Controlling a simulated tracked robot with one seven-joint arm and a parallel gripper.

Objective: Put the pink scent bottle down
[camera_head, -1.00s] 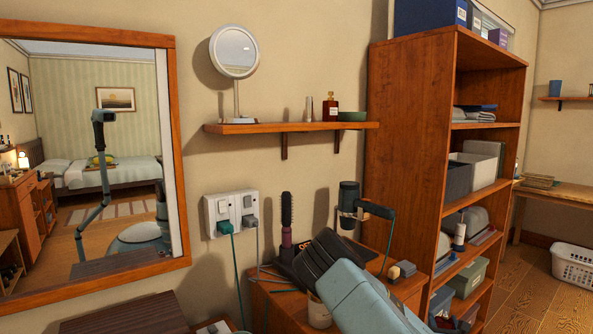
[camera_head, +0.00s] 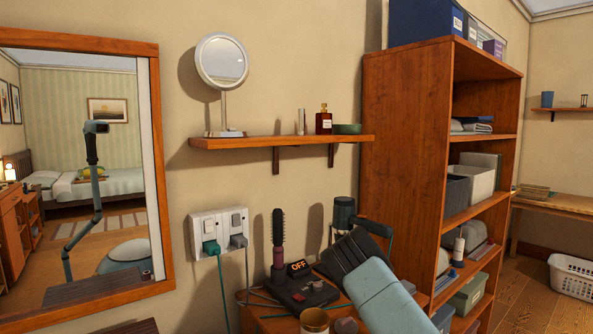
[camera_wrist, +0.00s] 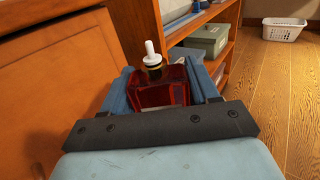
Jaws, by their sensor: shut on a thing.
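The pink scent bottle (camera_wrist: 163,88) shows in the wrist view as a reddish-pink, see-through square bottle with a white nozzle and a dark and gold collar. It sits upright in the picture between the two blue fingers of my gripper (camera_wrist: 164,90), which is shut on it. Its lower part is hidden behind the dark gripper bar. In the head view my gripper reaches over the wooden cabinet top (camera_head: 268,325) at the lower right; its fingertips and the bottle are hidden there.
A wall shelf (camera_head: 290,142) holds a mirror and a dark red bottle (camera_head: 324,120). A tall bookcase (camera_head: 405,165) stands right.

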